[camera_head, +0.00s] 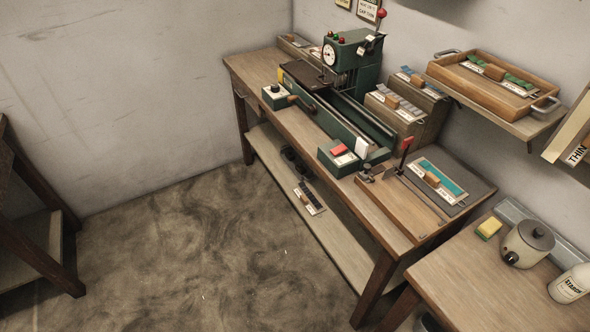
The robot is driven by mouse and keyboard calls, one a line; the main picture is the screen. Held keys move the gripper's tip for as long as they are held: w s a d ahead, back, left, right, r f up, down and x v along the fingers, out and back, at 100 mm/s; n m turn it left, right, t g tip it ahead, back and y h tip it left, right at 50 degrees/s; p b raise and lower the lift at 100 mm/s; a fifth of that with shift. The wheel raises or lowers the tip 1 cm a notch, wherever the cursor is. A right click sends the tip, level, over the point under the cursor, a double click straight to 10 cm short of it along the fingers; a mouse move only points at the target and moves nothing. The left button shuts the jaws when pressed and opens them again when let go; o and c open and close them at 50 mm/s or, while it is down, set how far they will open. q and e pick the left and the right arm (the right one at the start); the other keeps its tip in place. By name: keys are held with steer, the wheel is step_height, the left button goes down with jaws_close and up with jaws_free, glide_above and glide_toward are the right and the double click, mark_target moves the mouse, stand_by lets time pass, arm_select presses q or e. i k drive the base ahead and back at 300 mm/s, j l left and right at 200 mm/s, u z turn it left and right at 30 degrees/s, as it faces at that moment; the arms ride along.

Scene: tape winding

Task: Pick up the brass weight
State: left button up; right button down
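I cannot make out for certain a brass weight at this size. Small orange-brown blocks lie on strips: one block (432,180) on the teal strip on the board at the bench's right end, one block (392,101) on the grey strip on a wooden box, and one block (494,72) in the wooden tray on the wall shelf. A small dark metal piece (366,173) stands near the front edge of the board. Neither of my grippers is in view.
A green machine (346,60) with a long trough stands on the wooden bench (262,66). A lower shelf (325,238) holds dark items. At right, another table (480,290) carries a pot (527,247), a sponge (488,228) and a white bottle (570,284). The floor (190,250) at left is clear.

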mark_target(301, 168)
steer(key=i+z, duration=0.1)
steer(key=z, duration=0.65)
steer(key=i+j+z, duration=0.4)
steer(key=j, duration=0.15)
steer(key=j+z, duration=0.2)
steer(key=j, duration=0.15)
steer(key=i+j+z, duration=0.2)
steer(key=j, duration=0.15)
steer(key=j+z, duration=0.2)
steer(key=i+j, duration=0.05)
steer(key=j, duration=0.1)
